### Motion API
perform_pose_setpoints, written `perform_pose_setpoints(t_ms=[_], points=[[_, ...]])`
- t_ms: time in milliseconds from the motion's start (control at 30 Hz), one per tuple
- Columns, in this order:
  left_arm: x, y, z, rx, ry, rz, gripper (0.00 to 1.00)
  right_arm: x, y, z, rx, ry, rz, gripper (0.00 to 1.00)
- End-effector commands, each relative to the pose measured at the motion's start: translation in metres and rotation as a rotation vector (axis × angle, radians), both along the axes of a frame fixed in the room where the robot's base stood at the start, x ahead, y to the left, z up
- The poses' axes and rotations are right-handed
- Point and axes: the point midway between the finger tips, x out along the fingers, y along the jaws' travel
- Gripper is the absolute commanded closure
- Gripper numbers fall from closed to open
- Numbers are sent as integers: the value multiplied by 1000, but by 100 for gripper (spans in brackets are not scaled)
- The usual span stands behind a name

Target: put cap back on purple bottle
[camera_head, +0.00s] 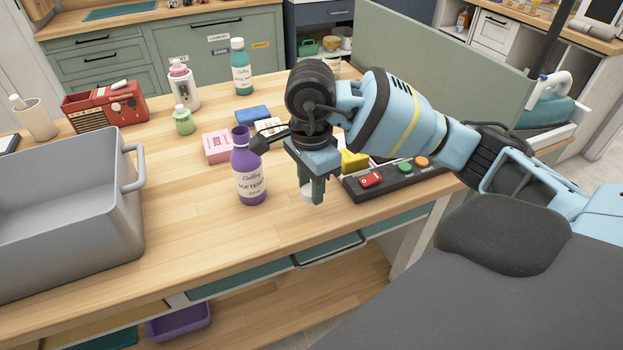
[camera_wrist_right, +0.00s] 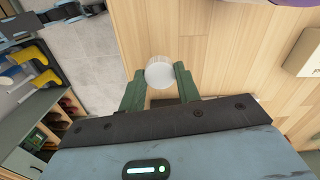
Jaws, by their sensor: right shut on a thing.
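The purple softener bottle (camera_head: 249,180) stands upright on the wooden table, with its uncapped purple neck at the top. My right gripper (camera_head: 310,194) is just to the right of the bottle, pointing down, apart from it. It is shut on the white cap (camera_head: 308,189). In the right wrist view the round cap (camera_wrist_right: 160,73) sits between the two green fingertips of my right gripper (camera_wrist_right: 159,77). Whether the cap touches the table is hard to tell. A purple edge, likely the bottle (camera_wrist_right: 294,2), shows at the top right there. My left gripper is not in view.
A grey bin (camera_head: 68,235) stands at the left. A black box with colored buttons (camera_head: 400,174) lies right of my gripper. A pink box (camera_head: 217,147), a blue block (camera_head: 252,114) and a green bottle (camera_head: 183,121) stand behind. The table in front of the purple bottle is clear.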

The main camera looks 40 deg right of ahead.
Motion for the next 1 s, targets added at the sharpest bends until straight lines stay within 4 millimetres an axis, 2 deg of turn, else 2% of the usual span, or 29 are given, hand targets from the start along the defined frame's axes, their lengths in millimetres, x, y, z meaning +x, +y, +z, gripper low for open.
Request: perform_pose_setpoints(t_ms=[300,500,700,1000], points=[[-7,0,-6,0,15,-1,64,-60,55,7,1,-1,7,88],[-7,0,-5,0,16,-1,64,-84,76,11,1,-2,3,88],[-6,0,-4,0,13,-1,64,-94,85,12,1,-2,0,88],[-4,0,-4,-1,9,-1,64,-96,86,12,0,-1,-1,88]])
